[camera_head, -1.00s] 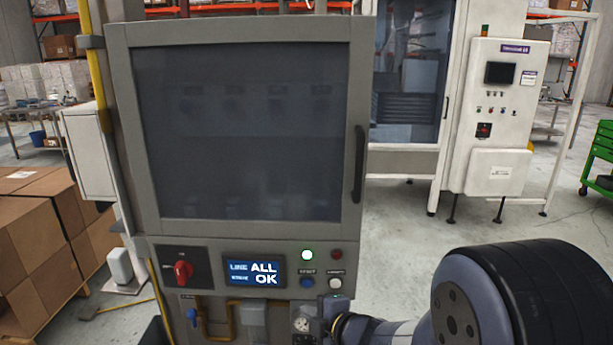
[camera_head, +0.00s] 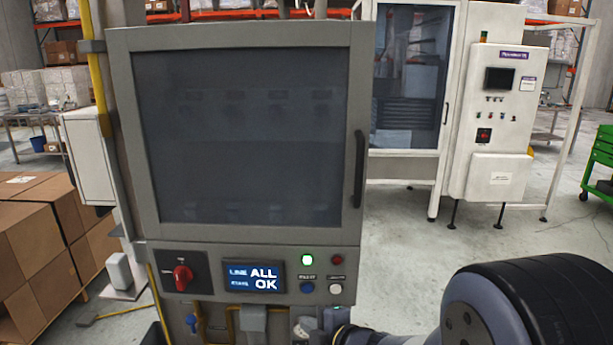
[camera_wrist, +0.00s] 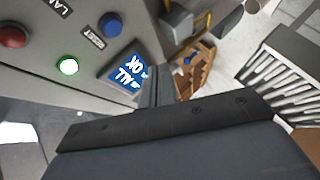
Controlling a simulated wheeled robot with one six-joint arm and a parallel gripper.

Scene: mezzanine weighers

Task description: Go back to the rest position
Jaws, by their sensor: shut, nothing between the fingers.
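My gripper (camera_wrist: 157,88) shows in the wrist view as dark fingers beyond the broad dark body at the bottom. It is shut and empty, in front of the grey cabinet's control panel (camera_head: 213,290) and apparently clear of it. In the head view my arm is at the lower right, and the gripper's fingertips are hard to make out there. The panel has a red rotary switch (camera_head: 181,275), a display (camera_head: 253,277) reading "ALL OK", a lit green lamp (camera_head: 307,260), a red button (camera_head: 336,261), a blue button (camera_head: 307,287) and a white button (camera_head: 335,289).
The grey cabinet's dark-windowed door (camera_head: 240,140) is closed, with a black handle (camera_head: 359,170) at right. Below the panel are pipes and fittings. Cardboard boxes (camera_head: 45,245) stand at left, a white machine (camera_head: 495,120) behind at right, and a green cart (camera_head: 600,165) at far right. Floor between is open.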

